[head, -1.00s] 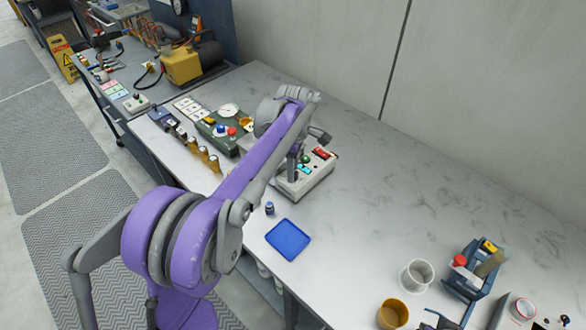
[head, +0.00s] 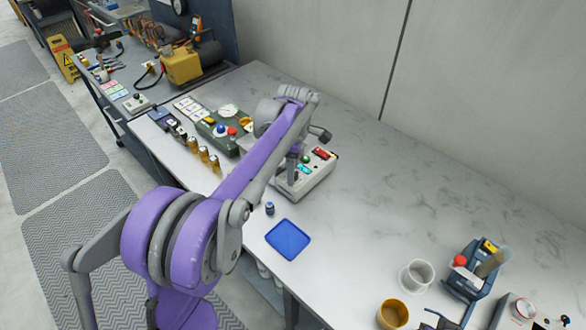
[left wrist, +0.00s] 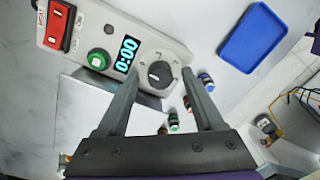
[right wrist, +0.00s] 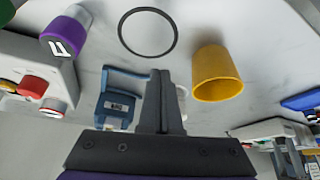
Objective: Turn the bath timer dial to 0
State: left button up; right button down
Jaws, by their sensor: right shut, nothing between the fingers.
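The timer box (head: 318,175) is a pale box on the bench, partly hidden by my left arm in the head view. In the left wrist view it carries a grey dial (left wrist: 159,75) with a dark centre and a white mark, and a lit display (left wrist: 126,53) that reads 0:00. My left gripper (left wrist: 160,76) is open, with a finger on either side of the dial; I cannot tell if they touch it. My right gripper (right wrist: 160,72) is shut and empty, away from the timer box.
A green button (left wrist: 98,58) and a red switch (left wrist: 59,26) share the box top. A blue tray (head: 288,240) and a small bottle (head: 269,208) are nearby. A yellow cup (right wrist: 217,75) and a blue caddy (right wrist: 118,98) show in the right wrist view. The back of the bench is clear.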

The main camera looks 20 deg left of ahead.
pick_arm(q)
notch_tip(320, 180, up, 11)
jog(key=shift+w+p, duration=0.2)
jog(key=shift+p, duration=0.2)
jog(key=shift+f, duration=0.1)
dwell(0.5)
jog(key=s+d+f+m+t, duration=0.2)
jog(key=s+f+m, duration=0.2)
jog(key=s+m, duration=0.3)
jog(key=s+d+f+m+t, duration=0.2)
jog(key=s+f+m, duration=0.3)
jog(key=s, duration=0.5)
jog(key=s+d+f+m+t, duration=0.1)
jog(key=s+f+m, duration=0.3)
jog(key=s+m, duration=0.4)
jog(key=shift+s+d+f+m+t, duration=0.25)
jog(key=shift+s+d+m+t, duration=0.2)
jog(key=shift+d, duration=0.3)
